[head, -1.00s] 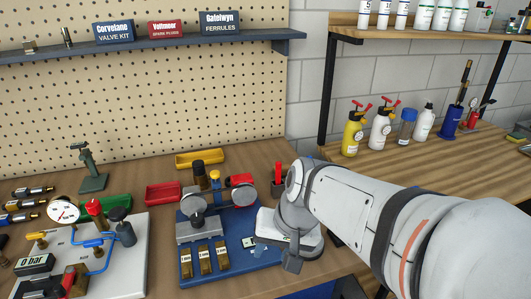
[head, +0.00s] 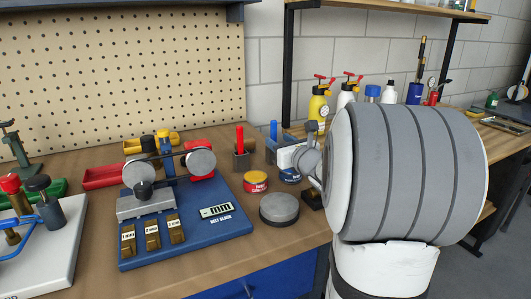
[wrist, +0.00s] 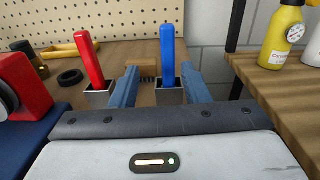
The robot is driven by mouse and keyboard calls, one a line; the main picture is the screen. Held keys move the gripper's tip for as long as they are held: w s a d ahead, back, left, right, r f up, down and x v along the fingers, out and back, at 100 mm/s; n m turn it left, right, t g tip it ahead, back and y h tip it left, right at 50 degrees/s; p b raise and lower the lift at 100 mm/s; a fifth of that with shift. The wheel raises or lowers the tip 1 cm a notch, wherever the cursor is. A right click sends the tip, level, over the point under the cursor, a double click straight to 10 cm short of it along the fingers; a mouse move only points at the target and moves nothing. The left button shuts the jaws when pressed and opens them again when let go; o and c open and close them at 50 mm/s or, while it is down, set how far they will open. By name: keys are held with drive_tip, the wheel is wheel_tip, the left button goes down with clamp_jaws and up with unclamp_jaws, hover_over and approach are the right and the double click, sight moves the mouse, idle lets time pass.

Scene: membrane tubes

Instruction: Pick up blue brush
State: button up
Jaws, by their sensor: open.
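The blue brush (wrist: 167,45) stands upright in a small metal holder (wrist: 170,97) in the wrist view. My gripper (wrist: 160,80) is open, with one finger on each side of the blue brush and its holder. The right finger is close to the holder; I cannot tell whether they touch. In the head view the blue brush (head: 273,130) rises beside my gripper's fingers, and its lower part is hidden. A red brush (wrist: 89,58) stands in its own holder just left of my left finger; it also shows in the head view (head: 240,140).
A blue-based measuring rig (head: 200,225) is left of my gripper. A red-and-yellow tin (head: 255,182), a blue tin (head: 289,176) and a grey round block (head: 279,208) sit close by. A yellow bottle (wrist: 282,40) stands on the wooden bench at right.

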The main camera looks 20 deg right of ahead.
sight(275, 136)
drive_tip(key=shift+w+d+f+m+h, duration=0.1)
drive_tip(key=shift+w+d+m+h, duration=0.2)
drive_tip(key=shift+d, duration=0.15)
drive_tip(key=w, duration=0.3)
drive_tip(key=w+b, duration=0.1)
drive_tip(key=w, duration=0.3)
drive_tip(key=shift+w+a+f, duration=0.15)
drive_tip(key=shift+f, duration=0.05)
clamp_jaws()
